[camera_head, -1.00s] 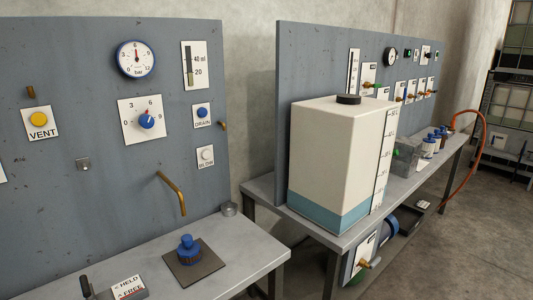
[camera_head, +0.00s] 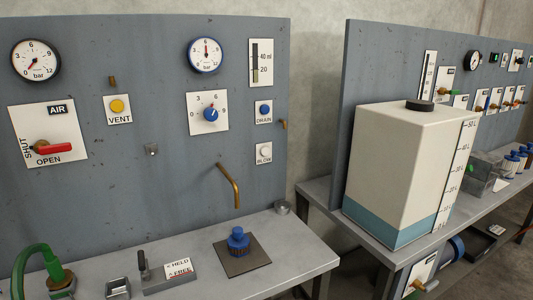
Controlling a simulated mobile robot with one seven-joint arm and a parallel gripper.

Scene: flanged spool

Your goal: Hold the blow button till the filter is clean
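The blow button (camera_head: 264,150) is a pale round button on a small white plate at the right side of the near grey panel, under the blue drain button (camera_head: 264,109). Nothing touches it, and its small label is hard to read. I cannot tell for certain which part is the filter. A blue-capped, ribbed part (camera_head: 238,240) stands upright on a dark square pad (camera_head: 243,262) on the bench, below a bent brass pipe (camera_head: 230,186). A level gauge (camera_head: 260,62) marked 40 ml and 20 shows above the drain button. My gripper is not in view.
The panel carries two dials, a yellow vent button (camera_head: 117,106), a blue knob (camera_head: 211,114) and a red-handled air valve (camera_head: 52,148). A HELD/FREE block (camera_head: 168,279) and green hose (camera_head: 35,252) are on the bench. A large white tank (camera_head: 400,160) stands on the second bench.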

